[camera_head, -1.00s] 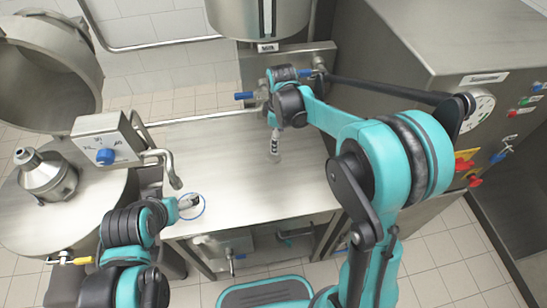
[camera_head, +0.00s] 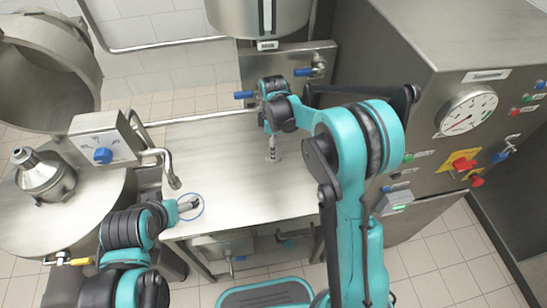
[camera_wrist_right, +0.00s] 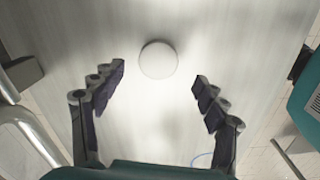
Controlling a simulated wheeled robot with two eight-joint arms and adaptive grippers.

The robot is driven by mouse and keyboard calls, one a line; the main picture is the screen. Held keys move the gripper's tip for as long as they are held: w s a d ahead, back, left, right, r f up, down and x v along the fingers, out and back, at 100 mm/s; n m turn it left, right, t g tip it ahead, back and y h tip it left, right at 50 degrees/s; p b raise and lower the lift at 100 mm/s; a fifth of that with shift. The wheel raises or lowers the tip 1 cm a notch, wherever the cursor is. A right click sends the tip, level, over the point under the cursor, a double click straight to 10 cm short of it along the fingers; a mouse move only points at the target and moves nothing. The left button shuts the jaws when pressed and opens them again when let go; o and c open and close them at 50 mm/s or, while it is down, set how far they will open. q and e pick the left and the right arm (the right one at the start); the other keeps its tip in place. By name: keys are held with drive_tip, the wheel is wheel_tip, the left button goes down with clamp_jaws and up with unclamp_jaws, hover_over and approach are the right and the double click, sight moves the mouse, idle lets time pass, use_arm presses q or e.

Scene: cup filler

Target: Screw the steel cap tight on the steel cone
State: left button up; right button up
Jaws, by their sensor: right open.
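A steel cone-shaped vessel (camera_head: 45,178) with a narrow neck stands on the round steel top at the left. My right gripper (camera_head: 272,152) points down over the middle of the steel table. In the right wrist view its fingers (camera_wrist_right: 160,78) are open and spread. A pale round disc (camera_wrist_right: 158,59) shows just beyond and between the fingertips, apart from both; I cannot tell for sure that it is the steel cap. In the head view it is not distinct. My left gripper (camera_head: 189,206) is low by the table's front left corner; its finger opening is too small to read.
The steel table (camera_head: 215,150) is mostly bare, with a blue ring (camera_head: 202,213) at its front left corner. A control box (camera_head: 103,140) with a bent pipe stands left of it. A large cabinet (camera_head: 455,50) with a gauge is at the right.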

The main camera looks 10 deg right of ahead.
wheel_tip(320, 180, down, 5)
drive_tip(key=b, duration=0.2)
drive_tip(key=shift+w+f+b, duration=0.1)
drive_tip(key=shift+w+b, duration=0.05)
drive_tip(key=shift+b, duration=0.2)
drive_tip(key=c, duration=1.3)
